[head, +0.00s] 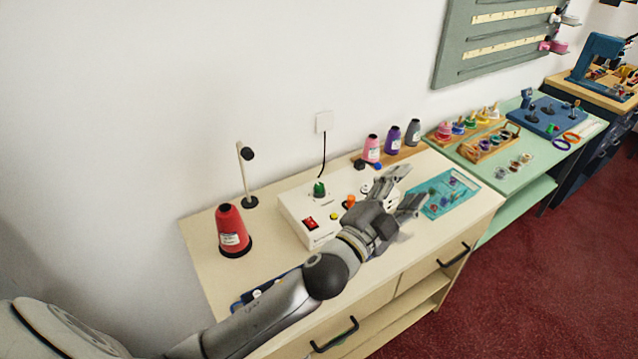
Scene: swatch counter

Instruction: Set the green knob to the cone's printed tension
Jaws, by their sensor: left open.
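In the head view, the green knob (319,188) stands on top of a white control box (302,217), at the box's back left. A red thread cone (231,229) stands upright on a black base left of the box. It bears a white label whose print is too small to read. My left gripper (410,189) is open over the right part of the box, right of the green knob and apart from it. It hides part of the box's right side. The knob's pointer setting cannot be made out. My right gripper is not in view.
The box also carries a red switch (310,222), a yellow button (334,216) and an orange knob (350,202). A thin post (245,175) stands behind the cone. Pink, purple and grey cones (393,140) stand at the back right. A teal mat (463,200) lies right of my gripper.

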